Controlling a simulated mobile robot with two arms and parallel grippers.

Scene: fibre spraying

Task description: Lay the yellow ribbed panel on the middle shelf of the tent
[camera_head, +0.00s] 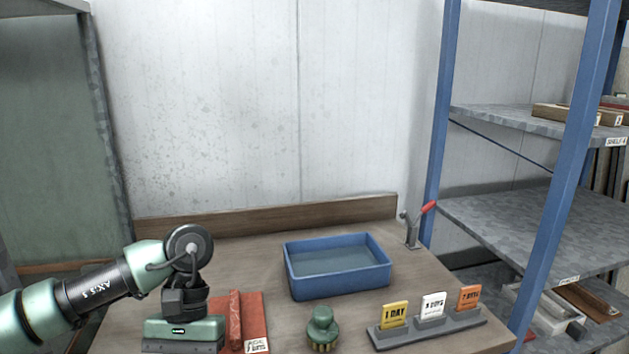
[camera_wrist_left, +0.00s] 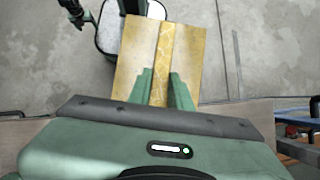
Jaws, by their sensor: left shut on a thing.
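The yellow ribbed panel (camera_wrist_left: 130,62) shows in the left wrist view, with a raised rib along its middle. The fingers of my left gripper (camera_wrist_left: 160,88) are shut on this rib. The panel hangs over grey floor in that view, and the head view does not show it. In the head view my left gripper body (camera_head: 182,332) is at the bottom left, over the table's near left part; its fingertips are out of frame. A green-sided frame (camera_head: 50,150) stands at the far left and may be the tent; its shelves cannot be made out. My right gripper is not seen.
On the wooden table (camera_head: 240,255) are a red ribbed panel (camera_head: 256,312), a blue water tray (camera_head: 337,284), a green-handled brush (camera_head: 322,325) and a card stand (camera_head: 430,331). A red-handled lever (camera_head: 414,232) stands at the back right. A blue-posted rack (camera_head: 567,180) is at the right.

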